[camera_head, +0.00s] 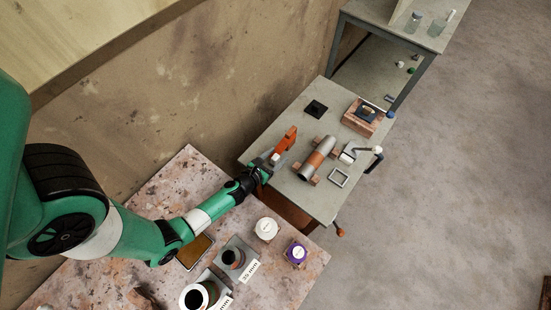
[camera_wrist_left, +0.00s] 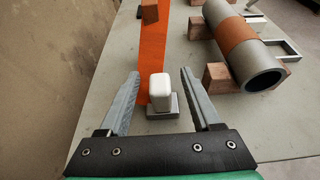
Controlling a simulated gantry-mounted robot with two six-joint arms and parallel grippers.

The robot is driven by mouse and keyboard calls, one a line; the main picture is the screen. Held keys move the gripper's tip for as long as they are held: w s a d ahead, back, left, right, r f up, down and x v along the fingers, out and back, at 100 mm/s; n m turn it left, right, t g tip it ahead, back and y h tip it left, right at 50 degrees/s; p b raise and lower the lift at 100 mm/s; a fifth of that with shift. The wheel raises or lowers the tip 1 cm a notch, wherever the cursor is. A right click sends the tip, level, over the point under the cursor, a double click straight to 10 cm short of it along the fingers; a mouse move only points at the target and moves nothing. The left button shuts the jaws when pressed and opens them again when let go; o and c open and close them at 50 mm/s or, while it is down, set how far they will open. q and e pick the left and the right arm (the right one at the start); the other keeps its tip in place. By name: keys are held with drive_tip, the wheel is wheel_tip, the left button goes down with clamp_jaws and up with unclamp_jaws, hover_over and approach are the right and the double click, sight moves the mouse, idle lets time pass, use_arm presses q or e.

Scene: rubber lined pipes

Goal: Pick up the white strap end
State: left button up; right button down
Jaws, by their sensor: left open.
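The white strap end (camera_wrist_left: 160,88) is a small white block in the left wrist view. It sits over a small grey base (camera_wrist_left: 162,112) at the near end of an orange strap (camera_wrist_left: 153,50). In the head view the white end (camera_head: 275,158) shows small beside the orange piece (camera_head: 287,140). My left gripper (camera_wrist_left: 160,75) is open, with one finger on each side of the white end and a gap on both sides. In the head view my left gripper (camera_head: 266,165) is at the near left edge of the grey table. My right gripper is not in view.
A grey pipe with an orange band (camera_wrist_left: 240,45) lies on wooden blocks to the right of the strap. The grey table (camera_head: 320,205) also holds a square frame (camera_head: 339,177) and a brick-coloured block (camera_head: 361,118). A wall stands at left.

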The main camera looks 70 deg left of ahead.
sight(275, 158)
use_arm(q)
clamp_jaws()
drive_tip(key=shift+r, duration=0.15)
idle(0.4)
drive_tip(key=shift+r+p, duration=0.25)
drive_tip(key=shift+p, duration=0.15)
drive_tip(key=r+p, duration=0.4)
drive_tip(key=shift+s+d, duration=0.25)
drive_tip(key=shift+d, duration=0.05)
drive_tip(key=s+d+r+p, duration=0.1)
drive_tip(key=s+d+r, duration=0.7)
drive_tip(key=d, duration=0.2)
drive_tip(key=shift+s+r, duration=0.15)
drive_tip(key=shift+s, duration=0.25)
